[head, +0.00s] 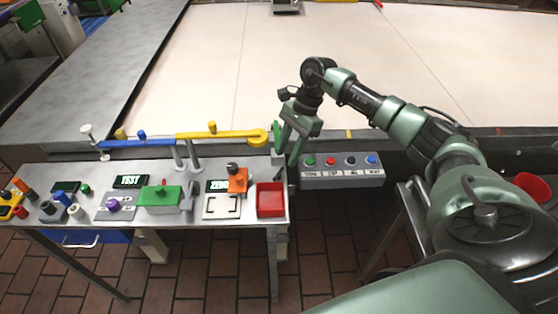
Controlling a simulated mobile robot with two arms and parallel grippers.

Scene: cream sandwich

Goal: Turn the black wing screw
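My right gripper (287,157) hangs pointing down at the right end of the workbench, beside the end of the yellow arm and left of the button panel. Its two green fingers look spread, with nothing visible between them. I cannot clearly make out a black wing screw. A small dark knob (233,167) tops the orange device (237,182) on the bench, left of my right gripper, but its shape is too small to tell. My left gripper is not in view.
The grey workbench (150,217) holds a red tray (270,199), a green block device (160,195) and small parts at left. A yellow arm (225,134) and blue arm (135,142) run along its back. A button panel (342,171) is at right. A broad pale surface (300,60) lies beyond.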

